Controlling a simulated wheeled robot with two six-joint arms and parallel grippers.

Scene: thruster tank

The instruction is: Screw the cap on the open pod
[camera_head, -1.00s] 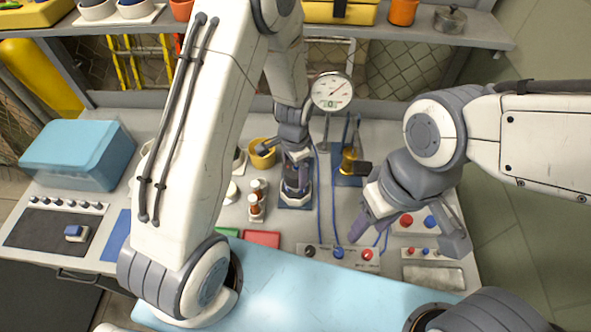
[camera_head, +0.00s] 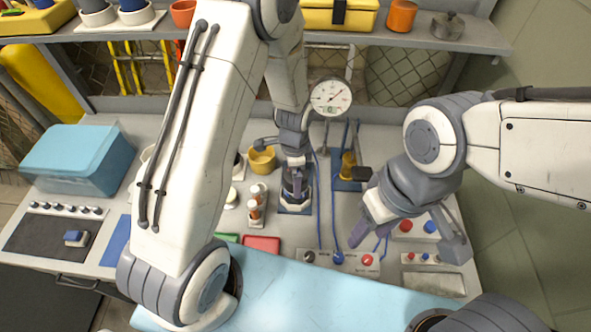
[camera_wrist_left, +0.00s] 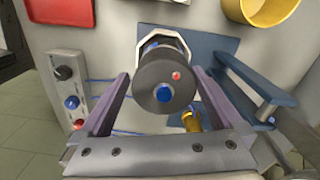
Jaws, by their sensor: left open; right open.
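A dark grey cylinder (camera_wrist_left: 163,80), with a blue centre and a red dot on its end face, sits between the open fingers of my left gripper (camera_wrist_left: 160,98) in the left wrist view. Gaps show on both sides. A pale angular collar (camera_wrist_left: 165,38) shows behind it. In the head view my left gripper (camera_head: 298,178) points down at the pod (camera_head: 295,196), which stands on a blue base and is partly hidden by it. I cannot tell whether the cylinder's end is the cap. My right gripper (camera_head: 408,238) is open and empty, above the bench at the right.
A yellow cup (camera_head: 262,160) and small orange-and-white jars (camera_head: 256,205) stand left of the pod. A control strip with knobs (camera_head: 338,258) lies in front. A dial gauge (camera_head: 330,97) stands behind. A brass fitting on a blue stand (camera_head: 348,184) is to the right.

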